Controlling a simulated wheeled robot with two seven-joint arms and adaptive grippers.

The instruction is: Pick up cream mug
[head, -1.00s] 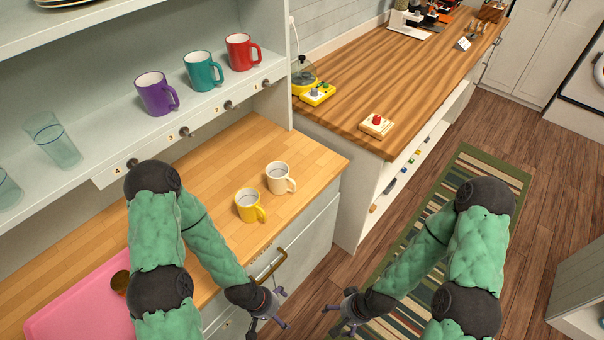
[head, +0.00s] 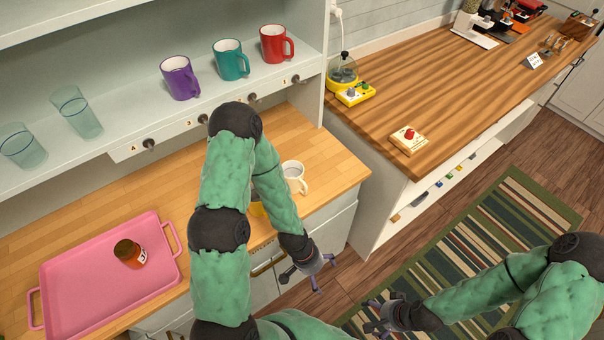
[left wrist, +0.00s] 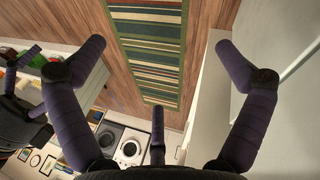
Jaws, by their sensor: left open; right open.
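The cream mug (head: 294,177) stands upright on the wooden counter near its right end, its handle to the right. My left forearm covers part of its left side in the head view. My left gripper (head: 308,283) is open and empty, in front of the counter edge and lower in the picture than the mug. In the left wrist view its spread fingers (left wrist: 160,88) have nothing between them. My right gripper (head: 376,316) is open and empty over the floor, to the right of the left one.
A yellow mug (head: 258,209) is mostly hidden behind my left arm, beside the cream mug. Purple (head: 180,78), teal (head: 231,60) and red (head: 275,44) mugs stand on the shelf above. A striped rug (head: 500,225) covers the floor.

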